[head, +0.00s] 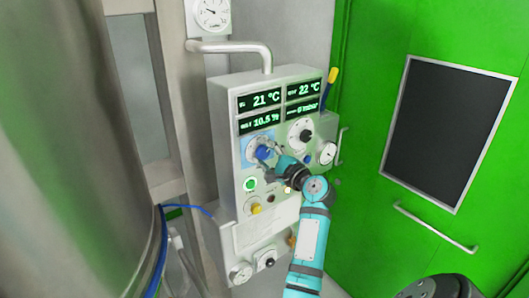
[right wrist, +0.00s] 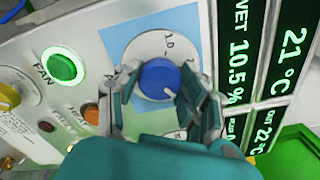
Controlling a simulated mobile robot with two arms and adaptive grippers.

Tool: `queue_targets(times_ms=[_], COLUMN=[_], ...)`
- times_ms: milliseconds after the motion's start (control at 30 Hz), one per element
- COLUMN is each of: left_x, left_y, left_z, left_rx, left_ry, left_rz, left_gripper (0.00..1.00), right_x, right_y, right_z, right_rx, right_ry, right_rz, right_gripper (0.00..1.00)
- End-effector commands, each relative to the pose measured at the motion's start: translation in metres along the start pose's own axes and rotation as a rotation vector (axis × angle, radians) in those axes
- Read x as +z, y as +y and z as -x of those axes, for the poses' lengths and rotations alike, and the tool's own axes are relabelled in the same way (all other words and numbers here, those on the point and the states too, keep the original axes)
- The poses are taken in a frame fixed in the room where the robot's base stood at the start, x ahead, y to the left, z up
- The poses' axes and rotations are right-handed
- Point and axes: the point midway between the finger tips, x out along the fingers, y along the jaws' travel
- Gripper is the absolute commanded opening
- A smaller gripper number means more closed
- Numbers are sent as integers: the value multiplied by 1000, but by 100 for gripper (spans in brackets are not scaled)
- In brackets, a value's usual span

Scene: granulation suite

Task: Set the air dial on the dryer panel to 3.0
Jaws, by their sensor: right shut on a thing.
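The dryer panel (head: 226,110) is a pale box with green-lit displays. A blue dial knob (head: 263,152) sits on its left side, on a light-blue patch. In the right wrist view the blue knob (right wrist: 158,78) has a short white pointer mark towards the lower right, over a white scale disc (right wrist: 150,46). Some scale figures show, but the exact setting cannot be read. My right gripper (head: 273,157) reaches the knob from the lower right. In the wrist view its fingers (right wrist: 160,88) are shut on the knob from both sides. My left gripper is not in view.
A lit green fan button (right wrist: 62,66) and an orange button (right wrist: 91,110) are near my fingers. A steel vessel (head: 60,180) stands left, a green door (head: 430,40) right.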

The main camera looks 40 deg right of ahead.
Motion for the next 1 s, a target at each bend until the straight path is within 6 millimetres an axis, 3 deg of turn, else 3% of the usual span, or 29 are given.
queue_targets(times_ms=[633, 667, 700, 833, 1000], left_x=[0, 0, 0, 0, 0], left_y=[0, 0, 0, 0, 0], left_z=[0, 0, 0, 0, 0], left_rx=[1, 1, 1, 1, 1], left_ry=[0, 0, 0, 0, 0], left_rz=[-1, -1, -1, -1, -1], left_gripper=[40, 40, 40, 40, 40], right_x=[-1, -1, -1, -1, 0], right_y=[2, 2, 2, 1, 1], right_z=[0, 0, 0, 0, 0], right_rx=[4, 4, 4, 3, 2], right_ry=[2, 2, 2, 1, 1], right_rz=[-56, -56, -56, -55, -54], right_gripper=[8, 42, 47, 64, 65])
